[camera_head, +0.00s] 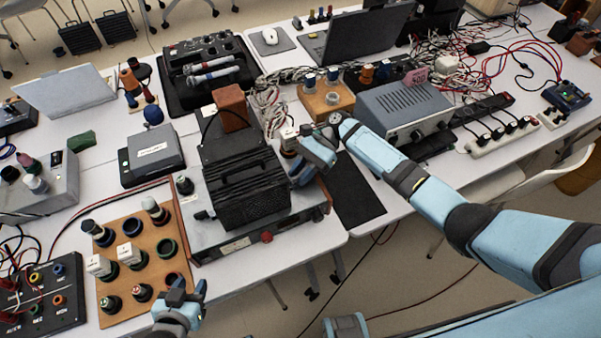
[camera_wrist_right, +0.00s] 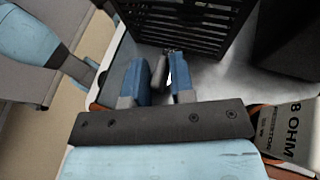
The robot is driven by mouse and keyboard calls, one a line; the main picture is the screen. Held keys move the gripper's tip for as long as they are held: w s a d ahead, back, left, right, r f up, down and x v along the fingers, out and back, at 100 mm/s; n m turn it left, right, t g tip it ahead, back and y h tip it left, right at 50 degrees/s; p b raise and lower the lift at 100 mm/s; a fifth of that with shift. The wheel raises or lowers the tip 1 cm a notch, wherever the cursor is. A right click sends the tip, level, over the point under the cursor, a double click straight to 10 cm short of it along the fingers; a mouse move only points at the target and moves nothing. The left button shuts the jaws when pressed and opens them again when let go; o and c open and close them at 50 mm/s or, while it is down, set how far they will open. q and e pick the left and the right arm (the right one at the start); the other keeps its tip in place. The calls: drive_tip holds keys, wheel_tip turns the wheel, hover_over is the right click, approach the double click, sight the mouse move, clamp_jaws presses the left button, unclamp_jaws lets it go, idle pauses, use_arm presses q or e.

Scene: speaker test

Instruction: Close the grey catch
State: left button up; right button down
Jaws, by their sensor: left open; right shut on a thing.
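A black slatted box (camera_head: 250,190) stands on a flat instrument; its slats also show in the right wrist view (camera_wrist_right: 185,22). My right gripper (camera_head: 298,180) is at the box's right side. In the right wrist view its blue fingers (camera_wrist_right: 161,80) are shut on a small grey piece, which looks like the grey catch (camera_wrist_right: 158,70). The fingers hide part of it, so I cannot tell how far it is turned. My left gripper (camera_head: 182,291) is open and empty, over the front edge of the brown peg board.
The instrument (camera_head: 235,247) has a red knob at its front. The brown peg board (camera_head: 118,208) carries several coloured pieces at left. A grey power unit (camera_head: 405,108) stands behind my right forearm. A block marked 8 OHM (camera_wrist_right: 290,130) is close to my right gripper.

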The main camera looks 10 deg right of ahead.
drive_tip(key=shift+s+f, duration=0.3)
drive_tip(key=c, duration=1)
unclamp_jaws()
drive_tip(key=shift+w+a, duration=0.1)
use_arm(q)
drive_tip(key=shift+f, duration=0.1)
use_arm(e)
drive_tip(key=shift+r, duration=0.15)
drive_tip(key=shift+w, duration=0.1)
use_arm(q)
drive_tip(key=shift+f+b, duration=0.85)
use_arm(e)
drive_tip(key=v, duration=1.3)
drive_tip(key=shift+w+d, duration=0.25)
